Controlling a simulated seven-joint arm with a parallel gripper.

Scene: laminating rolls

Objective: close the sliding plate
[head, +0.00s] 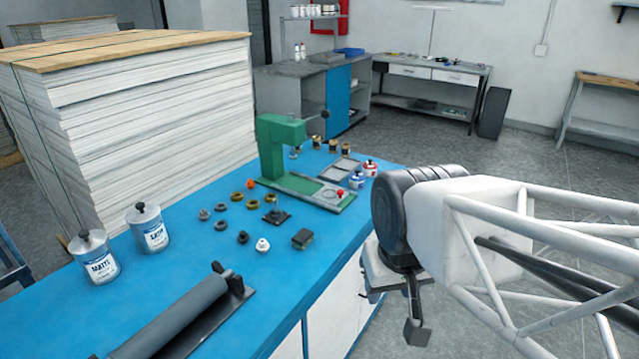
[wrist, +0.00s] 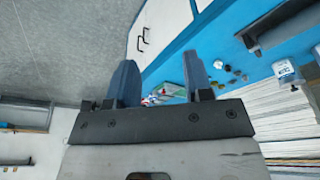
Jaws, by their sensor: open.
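A green press (head: 280,150) stands on the blue bench, its column at the left and its long base reaching to the right. My gripper (head: 393,308) hangs beyond the bench's front edge, right of and nearer than the press, touching nothing. In the wrist view its two fingers (wrist: 160,80) are apart and empty. The press shows small and partly hidden between and behind them.
Blue and red-labelled tins (head: 370,168) and a grey tray (head: 340,170) sit close behind the plate. Several rings and small knobs (head: 237,197) lie left of the press. A black roller (head: 180,315) and two larger tins (head: 147,230) are further left.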

